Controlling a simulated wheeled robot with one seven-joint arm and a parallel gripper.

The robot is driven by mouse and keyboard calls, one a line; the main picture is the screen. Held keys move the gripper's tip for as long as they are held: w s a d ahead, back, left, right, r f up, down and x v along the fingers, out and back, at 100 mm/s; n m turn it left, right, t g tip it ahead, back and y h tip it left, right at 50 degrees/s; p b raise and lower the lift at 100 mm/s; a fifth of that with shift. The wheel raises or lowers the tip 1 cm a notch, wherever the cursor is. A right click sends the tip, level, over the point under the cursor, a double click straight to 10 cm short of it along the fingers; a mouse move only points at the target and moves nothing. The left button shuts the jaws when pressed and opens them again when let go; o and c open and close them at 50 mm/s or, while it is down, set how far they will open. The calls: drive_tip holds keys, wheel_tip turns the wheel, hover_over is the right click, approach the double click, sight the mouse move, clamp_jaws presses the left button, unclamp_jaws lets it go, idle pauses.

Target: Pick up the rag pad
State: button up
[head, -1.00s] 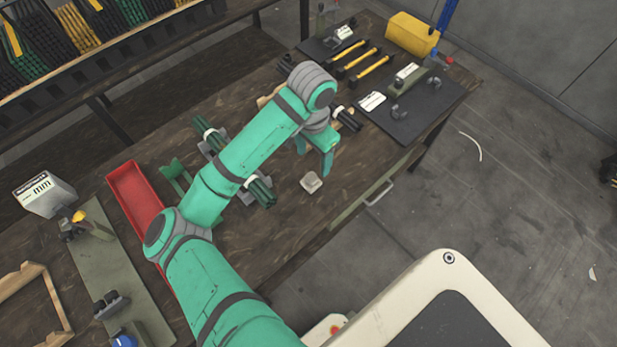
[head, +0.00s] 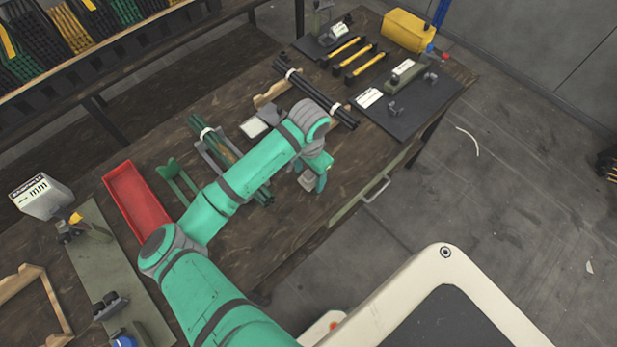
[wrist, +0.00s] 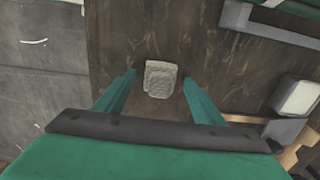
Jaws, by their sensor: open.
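The rag pad (wrist: 160,79) is a small, light grey-beige folded pad lying on the dark wooden bench. In the wrist view it sits between and a little beyond my two green fingers. My gripper (wrist: 158,80) is open, with bare bench showing between each finger and the pad. In the head view my gripper (head: 312,180) is low over the bench's near edge. The pad (head: 306,183) shows there only in part, with my gripper covering some of it.
Green rods lie in a grey holder (head: 215,150) left of my gripper, and black rods (head: 315,95) on a wooden stand behind it. A white-topped block (head: 254,127) stands between them. A red tray (head: 137,200) is further left. The bench's front edge and drawer handle (head: 377,189) are near.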

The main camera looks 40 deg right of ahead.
drive_tip(key=shift+f, duration=0.2)
drive_tip(key=c, duration=1.2)
drive_tip(key=shift+o, duration=0.2)
drive_tip(key=shift+r, duration=0.2)
drive_tip(key=shift+r, duration=0.2)
wheel_tip(320, 180, up, 2)
drive_tip(key=shift+r, duration=0.15)
drive_tip(key=s+a+r, duration=0.2)
drive_tip(key=s+r, duration=0.8)
drive_tip(key=s, duration=0.4)
